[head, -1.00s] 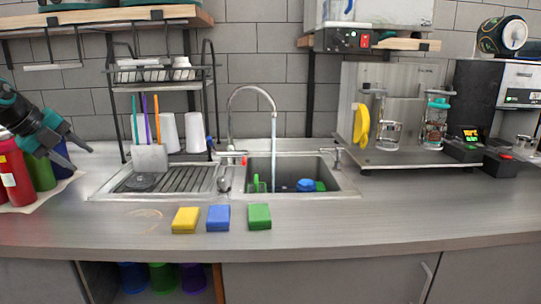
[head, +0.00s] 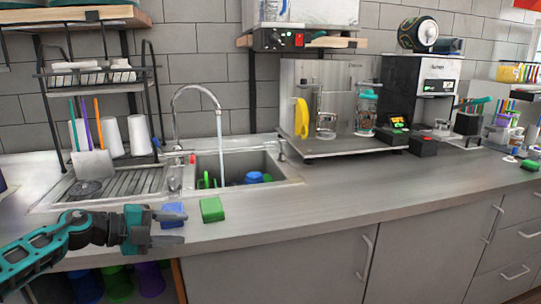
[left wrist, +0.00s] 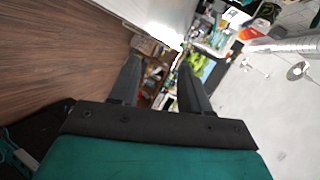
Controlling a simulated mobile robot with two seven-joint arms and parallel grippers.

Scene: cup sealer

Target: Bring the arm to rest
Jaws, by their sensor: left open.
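My left arm (head: 45,245) reaches in from the lower left in the head view. Its left gripper (head: 172,228) points right, in front of the counter's front edge and the sponges as seen from the head. The left wrist view shows the two fingers of the gripper (left wrist: 158,65) apart with nothing held between them. My right gripper is not in view.
A blue sponge (head: 173,211) and a green sponge (head: 212,209) lie on the counter (head: 330,190). The sink has running water (head: 219,150). The sealing machine (head: 335,145) stands behind. Floor and cabinet front lie below the counter.

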